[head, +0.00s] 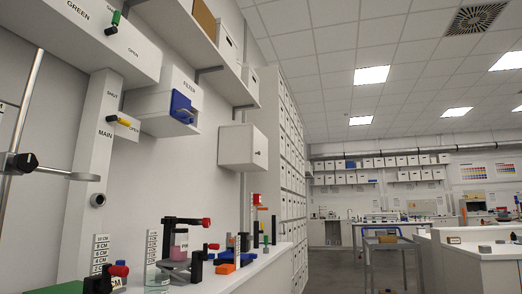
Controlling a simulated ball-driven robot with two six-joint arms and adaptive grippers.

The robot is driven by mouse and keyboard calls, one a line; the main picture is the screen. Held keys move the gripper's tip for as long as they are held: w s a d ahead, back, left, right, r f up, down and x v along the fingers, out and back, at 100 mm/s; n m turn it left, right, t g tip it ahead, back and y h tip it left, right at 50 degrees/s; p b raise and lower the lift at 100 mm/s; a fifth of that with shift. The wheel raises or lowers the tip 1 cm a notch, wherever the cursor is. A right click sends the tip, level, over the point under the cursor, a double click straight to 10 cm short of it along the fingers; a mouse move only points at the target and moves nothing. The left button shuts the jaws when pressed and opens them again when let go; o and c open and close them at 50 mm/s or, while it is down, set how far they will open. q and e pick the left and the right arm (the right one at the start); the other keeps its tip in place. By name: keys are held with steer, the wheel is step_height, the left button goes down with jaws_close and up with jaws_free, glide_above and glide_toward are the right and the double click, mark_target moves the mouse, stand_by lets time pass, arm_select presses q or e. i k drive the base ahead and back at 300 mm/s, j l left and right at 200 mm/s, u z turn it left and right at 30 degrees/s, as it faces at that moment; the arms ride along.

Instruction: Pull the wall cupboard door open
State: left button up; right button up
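The wall cupboard (236,143) is a small white box on the wall, a little left of the picture's middle and below a shelf. A small dark knob (257,153) sits on its front face. Its door looks shut, with no gap that I can make out. Neither of my grippers shows in the head view, so I cannot tell where they are relative to the cupboard.
A white box marked FILTER with a blue part (183,107) hangs left of the cupboard. A long shelf (205,45) runs above. Below, a white bench (243,270) carries stands, blocks and a pink jar (180,241). A grey cart (393,245) stands right; open floor lies between.

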mark_target(259, 142)
steer(key=i+l+z, duration=0.15)
steer(key=i+z, duration=0.2)
steer(key=i, duration=0.3)
steer(key=i+z, duration=0.15)
steer(key=i, duration=2)
steer(key=i+l+u, duration=0.1)
steer(key=i+u, duration=0.25)
steer(key=i+l+u, duration=0.25)
steer(key=i+u, duration=0.15)
steer(key=i+l+u, duration=0.35)
steer(key=i, duration=0.1)
